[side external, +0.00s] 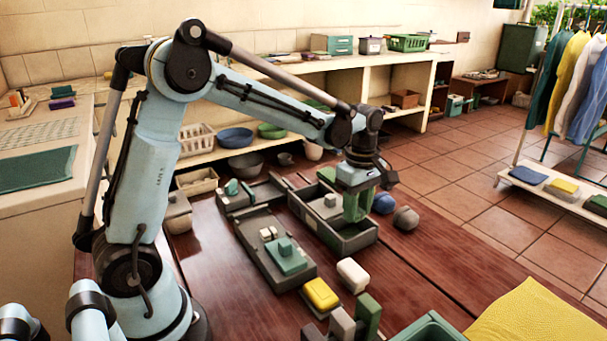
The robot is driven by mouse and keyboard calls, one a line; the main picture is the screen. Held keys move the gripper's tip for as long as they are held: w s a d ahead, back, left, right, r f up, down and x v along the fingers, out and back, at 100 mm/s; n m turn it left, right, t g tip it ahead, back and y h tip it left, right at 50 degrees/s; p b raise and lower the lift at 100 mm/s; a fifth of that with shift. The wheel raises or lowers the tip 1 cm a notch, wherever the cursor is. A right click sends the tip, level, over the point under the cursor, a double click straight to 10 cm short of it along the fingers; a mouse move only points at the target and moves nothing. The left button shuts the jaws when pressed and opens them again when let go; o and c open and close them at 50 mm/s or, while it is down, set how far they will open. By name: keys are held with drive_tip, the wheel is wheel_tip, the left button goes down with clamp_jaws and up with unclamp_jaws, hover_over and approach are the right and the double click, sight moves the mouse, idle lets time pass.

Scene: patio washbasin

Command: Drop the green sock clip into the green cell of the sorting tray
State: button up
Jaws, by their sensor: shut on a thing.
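My gripper (358,208) points down over the right part of a dark grey, walled tray with compartments (342,247), which looks like the sorting tray. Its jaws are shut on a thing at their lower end. Green shows there, but the small size hides where the fingers end and the green sock clip begins. I cannot tell whether the held thing touches the tray. The tray's far left part holds a small grey block (330,200). The cell floors are mostly hidden by walls and my gripper, so I cannot make out the green cell.
A long grey tray (262,262) with green and pale blocks lies left of the sorting tray. A blue ball (384,203) and a grey-brown lump (405,219) sit close at right. A white block (352,275) and yellow sponge (321,294) lie in front.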

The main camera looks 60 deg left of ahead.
drive_tip(key=shift+f, duration=1.25)
drive_tip(key=o, duration=1.1)
wheel_tip(320, 180, up, 12)
drive_tip(key=shift+r, duration=0.1)
